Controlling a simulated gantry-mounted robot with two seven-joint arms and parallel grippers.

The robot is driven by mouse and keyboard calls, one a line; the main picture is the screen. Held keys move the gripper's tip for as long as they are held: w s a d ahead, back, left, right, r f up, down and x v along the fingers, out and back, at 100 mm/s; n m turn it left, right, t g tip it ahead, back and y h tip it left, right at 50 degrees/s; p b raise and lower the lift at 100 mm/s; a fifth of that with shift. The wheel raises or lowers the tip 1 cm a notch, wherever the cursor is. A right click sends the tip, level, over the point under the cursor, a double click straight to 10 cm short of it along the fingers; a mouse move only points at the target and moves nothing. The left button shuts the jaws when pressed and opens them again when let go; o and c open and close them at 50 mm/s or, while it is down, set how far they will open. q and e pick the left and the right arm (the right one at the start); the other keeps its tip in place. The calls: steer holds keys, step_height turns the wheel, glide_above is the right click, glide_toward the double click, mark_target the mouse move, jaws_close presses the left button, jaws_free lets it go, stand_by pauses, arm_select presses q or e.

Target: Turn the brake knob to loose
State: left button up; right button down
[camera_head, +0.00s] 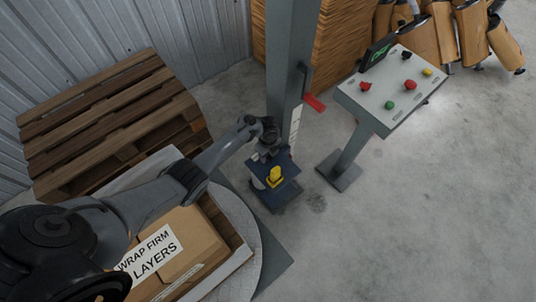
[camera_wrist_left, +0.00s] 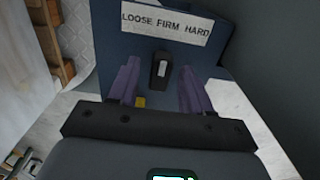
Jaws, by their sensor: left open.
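The brake knob (camera_wrist_left: 161,72) is black with a white mark and sits on a dark blue box (camera_wrist_left: 225,55). The label above it (camera_wrist_left: 166,23) reads LOOSE FIRM HARD. The knob stands nearly upright in the left wrist view, its mark roughly towards FIRM. My left gripper (camera_wrist_left: 158,80) is open, with one purple finger on each side of the knob; I cannot tell how far down they reach. In the head view the blue box (camera_head: 277,196) stands at the column's foot, with my left gripper (camera_head: 267,153) at it; the knob is not clear there. My right gripper is not in view.
A yellow part (camera_head: 274,176) is on the blue box. The column (camera_head: 290,60) has a red lever (camera_head: 315,102). A button pedestal (camera_head: 390,95) stands to the right. The right floor is clear.

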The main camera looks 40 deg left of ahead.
arm_select(q)
steer(key=shift+c, duration=0.2)
jaws_close()
steer(key=shift+r+n+p, duration=0.15)
steer(key=shift+n+p, duration=0.6)
steer(key=shift+n, duration=0.25)
steer(key=n+p, duration=0.1)
steer(key=n, duration=0.1)
steer(key=shift+n, duration=0.3)
steer(key=n+p, duration=0.1)
steer(key=n, duration=0.1)
steer(key=shift+n, duration=1.1)
